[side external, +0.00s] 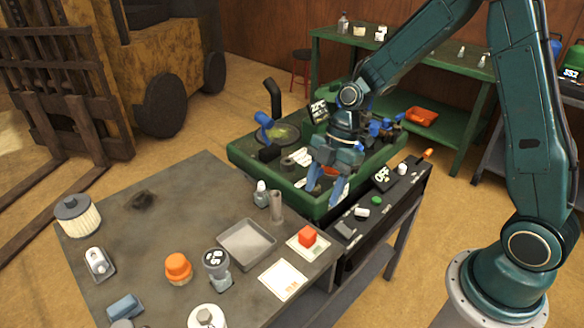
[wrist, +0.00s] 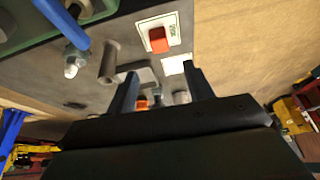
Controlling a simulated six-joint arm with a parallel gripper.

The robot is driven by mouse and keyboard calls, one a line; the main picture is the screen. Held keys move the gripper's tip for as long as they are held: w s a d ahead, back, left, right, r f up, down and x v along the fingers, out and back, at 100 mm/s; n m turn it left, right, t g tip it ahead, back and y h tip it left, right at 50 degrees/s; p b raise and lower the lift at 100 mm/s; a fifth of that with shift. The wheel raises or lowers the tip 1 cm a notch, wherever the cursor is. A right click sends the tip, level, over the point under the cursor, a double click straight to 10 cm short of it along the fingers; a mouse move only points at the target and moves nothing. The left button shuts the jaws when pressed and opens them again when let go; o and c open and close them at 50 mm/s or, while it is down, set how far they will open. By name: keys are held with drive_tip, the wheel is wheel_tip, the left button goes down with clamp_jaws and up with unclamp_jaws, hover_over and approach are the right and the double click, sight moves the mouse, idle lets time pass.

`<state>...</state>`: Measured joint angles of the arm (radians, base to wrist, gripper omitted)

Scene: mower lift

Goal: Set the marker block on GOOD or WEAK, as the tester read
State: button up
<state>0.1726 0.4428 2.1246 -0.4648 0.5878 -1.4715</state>
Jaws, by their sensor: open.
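The red marker block (side external: 307,236) sits on a white card (side external: 294,247) near the right edge of the grey table; in the wrist view the block (wrist: 158,39) also rests on that card, whose green lettering is too small to read surely. A second white card (side external: 283,281), with orange-brown lettering, lies bare in front of it. A round grey gauge (side external: 215,259) with white characters stands left of the cards; I cannot tell whether it is the tester. My gripper (side external: 325,194) is open and empty, pointing down over the green tray's front right, behind and apart from the block.
A shallow grey tray (side external: 246,244) lies left of the block, with a grey cylinder (side external: 276,206) behind it. The green tray (side external: 238,160) holds machine parts. A dark panel (side external: 345,248) with an OFF sign (side external: 382,178) is at right. An orange-capped jar (side external: 178,268) stands at left.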

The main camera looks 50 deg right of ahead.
drive_tip(key=s+d+r+m+t+h, duration=0.1)
drive_tip(key=s+r+m, duration=0.25)
drive_tip(key=r, duration=0.25)
drive_tip(key=s+r+m+t+h, duration=0.1)
drive_tip(key=s+r+m, duration=0.25)
drive_tip(key=r, duration=0.25)
drive_tip(key=s+d+r+m+t+h, duration=0.1)
drive_tip(key=s+r+m, duration=0.2)
drive_tip(key=s+m, duration=0.2)
drive_tip(key=s+d+r+m+t+h, duration=0.1)
drive_tip(key=s+r+m+t, duration=0.1)
drive_tip(key=s+r+m, duration=0.2)
drive_tip(key=s+m, duration=0.1)
drive_tip(key=s, duration=0.2)
drive_tip(key=shift+s+d+m+t, duration=0.3)
drive_tip(key=shift+d+m, duration=0.1)
